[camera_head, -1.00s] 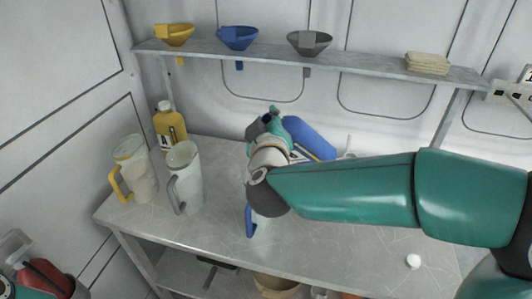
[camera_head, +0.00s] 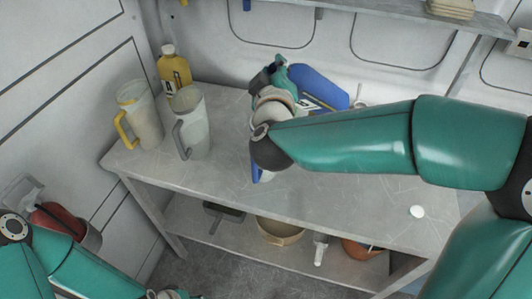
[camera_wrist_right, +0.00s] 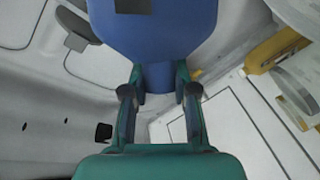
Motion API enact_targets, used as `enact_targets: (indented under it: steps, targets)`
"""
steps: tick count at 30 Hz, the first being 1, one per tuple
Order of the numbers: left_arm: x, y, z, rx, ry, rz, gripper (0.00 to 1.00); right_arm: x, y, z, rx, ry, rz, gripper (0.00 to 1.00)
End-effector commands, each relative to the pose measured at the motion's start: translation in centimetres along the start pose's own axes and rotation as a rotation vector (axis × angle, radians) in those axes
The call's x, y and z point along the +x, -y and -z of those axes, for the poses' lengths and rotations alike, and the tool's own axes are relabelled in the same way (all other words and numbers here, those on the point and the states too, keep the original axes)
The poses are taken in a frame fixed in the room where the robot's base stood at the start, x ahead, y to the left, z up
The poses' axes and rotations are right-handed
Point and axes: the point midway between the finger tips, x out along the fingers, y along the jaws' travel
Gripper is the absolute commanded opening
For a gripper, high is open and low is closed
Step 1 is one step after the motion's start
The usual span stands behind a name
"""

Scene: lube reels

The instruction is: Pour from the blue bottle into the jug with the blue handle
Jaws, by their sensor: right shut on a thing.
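The blue bottle (camera_head: 318,86) is held tilted over the far part of the table in the head view. My right gripper (camera_head: 276,74) is at its left end, partly hidden by my own wrist. In the right wrist view the right gripper (camera_wrist_right: 160,94) is shut on a narrow part of the blue bottle (camera_wrist_right: 155,35). The jug with the blue handle is mostly hidden behind my right wrist; only a piece of its blue handle (camera_head: 255,170) shows. I cannot see the bottle's mouth or any liquid.
A grey-handled jug (camera_head: 190,125), a yellow-handled jug (camera_head: 142,115) and a yellow bottle (camera_head: 174,66) stand at the table's left. A white cap (camera_head: 417,211) lies on the right front. A wall shelf (camera_head: 380,12) runs above; the lower shelf holds a beige bowl (camera_head: 280,232).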

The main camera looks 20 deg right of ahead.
Motion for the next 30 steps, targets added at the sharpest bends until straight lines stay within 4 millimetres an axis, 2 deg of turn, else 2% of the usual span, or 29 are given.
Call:
enact_targets:
  steps: [10,18,30]
  targets:
    - [0.0,0.0,0.0,0.000,0.000,0.000,0.40,0.0,-0.2,0.1,-0.001,-0.003,-0.005,0.00]
    - [1.0,0.4,0.0,0.000,0.000,0.000,0.40,0.1,0.8,-0.8,-0.091,-0.027,-0.042,0.00]
    - [0.9,0.3,0.0,0.000,0.000,0.000,0.40,0.1,0.6,-0.7,-0.101,-0.029,-0.047,0.00]
